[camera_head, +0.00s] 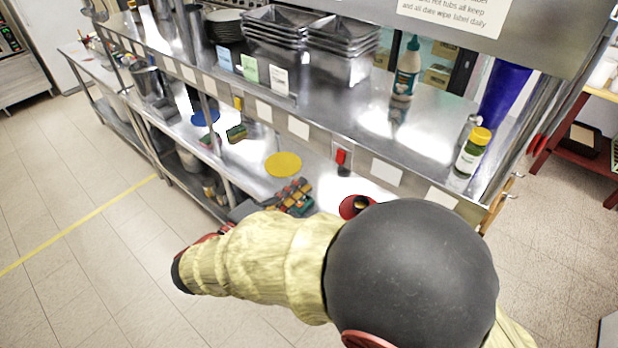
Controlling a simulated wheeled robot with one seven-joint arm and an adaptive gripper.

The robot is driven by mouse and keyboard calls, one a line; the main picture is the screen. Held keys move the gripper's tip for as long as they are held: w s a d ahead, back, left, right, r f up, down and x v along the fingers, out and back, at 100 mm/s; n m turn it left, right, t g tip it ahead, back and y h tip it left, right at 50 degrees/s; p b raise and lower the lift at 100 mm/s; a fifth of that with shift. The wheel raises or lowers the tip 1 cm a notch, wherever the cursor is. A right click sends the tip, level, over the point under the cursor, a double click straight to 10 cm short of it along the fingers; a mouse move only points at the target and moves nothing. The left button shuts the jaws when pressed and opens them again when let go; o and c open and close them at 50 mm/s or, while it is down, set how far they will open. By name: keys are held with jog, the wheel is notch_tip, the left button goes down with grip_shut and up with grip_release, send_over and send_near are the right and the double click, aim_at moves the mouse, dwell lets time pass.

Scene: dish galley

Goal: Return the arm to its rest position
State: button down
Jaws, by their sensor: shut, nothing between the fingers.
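My arm (265,262), in a pale yellow cover with a dark round joint (410,270), reaches from the lower right toward the left, in front of the steel counter. Its far left end shows dark and red parts. No fingers of my gripper show in this view. The arm hides part of the counter's front edge and the floor below it.
A steel counter with an upper shelf (440,140) runs across the view. The shelf holds stacked metal pans (275,35), a white-and-teal bottle (406,70) and a yellow-capped bottle (472,152). Sponges (237,133) and a yellow disc (283,164) lie below. Left floor is clear.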

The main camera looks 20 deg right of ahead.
jog(key=shift+s+a, duration=0.3)
jog(key=shift+a, duration=0.05)
dwell(0.4)
